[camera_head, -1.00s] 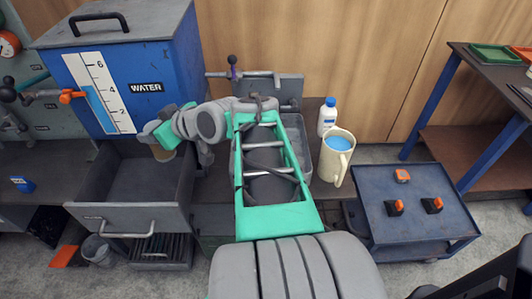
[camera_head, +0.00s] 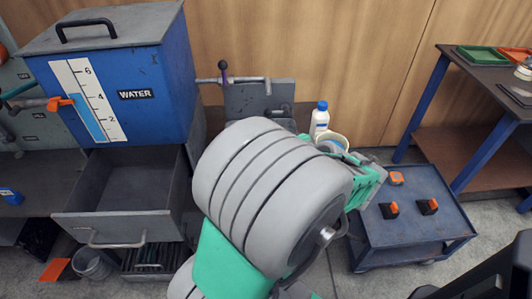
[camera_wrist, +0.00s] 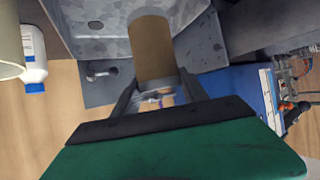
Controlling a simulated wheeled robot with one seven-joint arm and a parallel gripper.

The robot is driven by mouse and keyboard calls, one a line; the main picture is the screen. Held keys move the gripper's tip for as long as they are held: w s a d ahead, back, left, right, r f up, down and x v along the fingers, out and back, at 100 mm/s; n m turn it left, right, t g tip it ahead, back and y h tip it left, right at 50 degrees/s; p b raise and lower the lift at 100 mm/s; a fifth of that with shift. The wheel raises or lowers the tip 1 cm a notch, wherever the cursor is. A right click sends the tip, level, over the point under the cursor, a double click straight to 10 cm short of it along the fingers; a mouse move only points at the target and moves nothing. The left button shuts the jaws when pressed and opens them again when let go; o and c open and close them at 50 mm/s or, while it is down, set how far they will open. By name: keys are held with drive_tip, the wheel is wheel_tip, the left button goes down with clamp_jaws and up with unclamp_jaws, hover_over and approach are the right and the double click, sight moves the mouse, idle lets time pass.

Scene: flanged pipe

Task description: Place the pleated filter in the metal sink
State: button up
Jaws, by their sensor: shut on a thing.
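In the wrist view, my gripper (camera_wrist: 156,84) is shut on the pleated filter (camera_wrist: 152,48), a brown cylinder that sticks out beyond the fingers. The mottled grey metal sink (camera_wrist: 92,25) shows behind and around the filter. The filter appears over the sink; I cannot tell whether they touch. In the head view, my large grey arm link covers the sink area, and the filter and fingertips are hidden.
A white bottle with a blue cap (camera_head: 320,118) and a cream jug (camera_head: 334,140) stand beside the sink area. The blue water tank (camera_head: 112,85) is above an open drawer (camera_head: 130,190) at left. A blue cart (camera_head: 415,215) with orange-topped pieces stands at right.

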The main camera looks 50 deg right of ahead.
drive_tip(key=shift+w+d+f+b, duration=0.3)
drive_tip(key=shift+w+d+f, duration=0.75)
drive_tip(key=shift+d+f, duration=0.7)
drive_tip(key=shift+w+d+f+b, duration=0.35)
drive_tip(key=shift+w+d+f, duration=0.85)
drive_tip(key=shift+f, duration=1)
drive_tip(key=shift+w+d+f+b, duration=0.3)
drive_tip(key=shift+w+d+f, duration=0.55)
drive_tip(key=shift+d+f, duration=1)
drive_tip(key=shift+a+f, duration=0.15)
drive_tip(key=shift+f, duration=0.2)
drive_tip(key=o, duration=1.4)
drive_tip(key=shift+r, duration=0.1)
drive_tip(key=shift+o, duration=0.2)
drive_tip(key=shift+r, duration=0.25)
drive_tip(key=p+v, duration=0.1)
drive_tip(key=v, duration=1.1)
